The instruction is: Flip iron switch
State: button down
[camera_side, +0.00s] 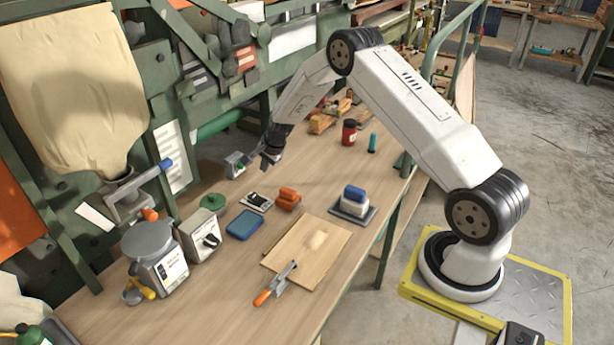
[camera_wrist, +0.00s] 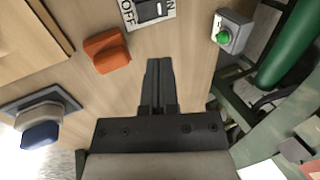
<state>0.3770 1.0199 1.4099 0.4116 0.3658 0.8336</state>
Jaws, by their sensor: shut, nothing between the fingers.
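A small switch plate (camera_side: 257,202) with a black rocker lies on the bench. In the wrist view the OFF/ON switch (camera_wrist: 152,12) is at the top edge, partly cut off, and the letters OFF and ON show beside its dark rocker. A blue-topped, pale iron-like block (camera_side: 354,198) rests on a dark tray; it also shows at the left of the wrist view (camera_wrist: 40,132). My gripper (camera_side: 270,157) is shut and empty, above the bench behind the switch plate. In the wrist view its closed fingers (camera_wrist: 158,66) point toward the switch, apart from it.
An orange block (camera_side: 287,199) sits beside the switch plate. A grey box with a green button (camera_wrist: 230,32) stands near my gripper. A blue pad (camera_side: 244,225), wooden board (camera_side: 290,255), orange-handled tool (camera_side: 276,284) and dial box (camera_side: 201,236) lie nearer. A red can (camera_side: 349,132) stands behind.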

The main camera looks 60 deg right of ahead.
aim_at(256, 199)
jog(key=shift+f, duration=0.15)
jog(key=shift+x, duration=6.8)
jog(key=shift+w+f, duration=0.1)
jog(key=shift+w+f, duration=0.15)
jog(key=shift+s, duration=0.85)
jog(key=v, duration=1.4)
